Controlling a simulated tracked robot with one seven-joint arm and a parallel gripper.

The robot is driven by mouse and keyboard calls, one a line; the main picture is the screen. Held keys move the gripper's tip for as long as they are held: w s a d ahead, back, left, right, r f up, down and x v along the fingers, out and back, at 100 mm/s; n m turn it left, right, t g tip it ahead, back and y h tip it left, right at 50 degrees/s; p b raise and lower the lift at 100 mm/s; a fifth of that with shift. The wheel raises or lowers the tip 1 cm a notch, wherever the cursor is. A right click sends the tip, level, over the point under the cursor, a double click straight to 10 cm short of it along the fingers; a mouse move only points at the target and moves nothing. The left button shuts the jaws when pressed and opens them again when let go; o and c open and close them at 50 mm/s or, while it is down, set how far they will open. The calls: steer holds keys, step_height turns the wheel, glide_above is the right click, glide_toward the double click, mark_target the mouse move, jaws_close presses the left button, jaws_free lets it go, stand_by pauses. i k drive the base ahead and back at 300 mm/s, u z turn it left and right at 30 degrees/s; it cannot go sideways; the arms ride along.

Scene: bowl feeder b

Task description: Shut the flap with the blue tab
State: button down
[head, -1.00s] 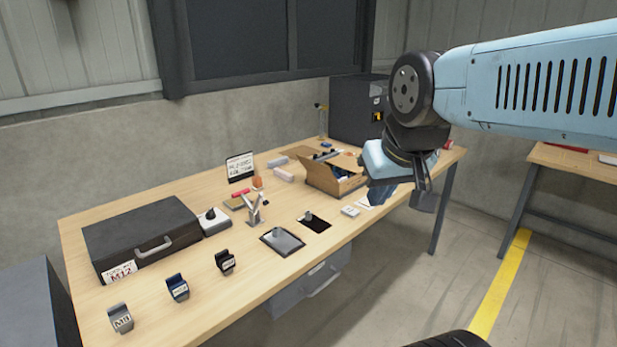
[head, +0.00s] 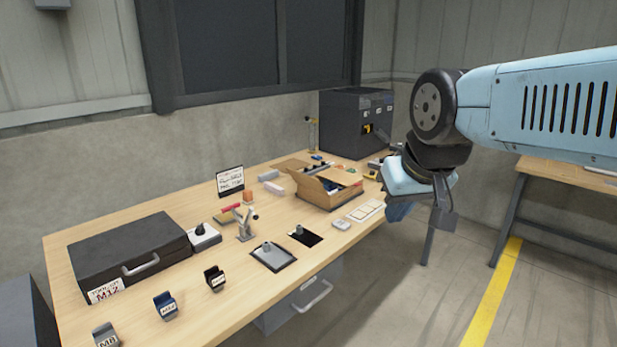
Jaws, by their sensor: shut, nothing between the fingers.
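No flap with a blue tab can be made out for certain. A small blue piece with a pale label (head: 166,305) stands near the front edge of the table, between a black one (head: 214,278) and a grey one (head: 105,336). Each seems to have a raised part; I cannot tell whether it is a flap. A cardboard box (head: 340,199) farther back has raised flaps and dark and blue items inside. My gripper (head: 400,210) is shut and empty, to the right of the box at the table's right end, well away from the blue piece.
A black case (head: 130,250) lies at the left of the wooden table (head: 215,310). A dark cabinet (head: 345,120) stands at the back right. A metal clamp (head: 243,228), a grey plate (head: 272,256) and a dark opening (head: 305,238) lie mid-table. Open floor is at the right.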

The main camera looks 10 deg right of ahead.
mark_target(314, 184)
steer(key=z, duration=0.15)
steer(key=i, duration=1.35)
steer(key=u, duration=0.75)
steer(key=k, duration=1.2)
steer(key=z, duration=0.65)
steer(key=i, duration=1)
steer(key=u, duration=0.05)
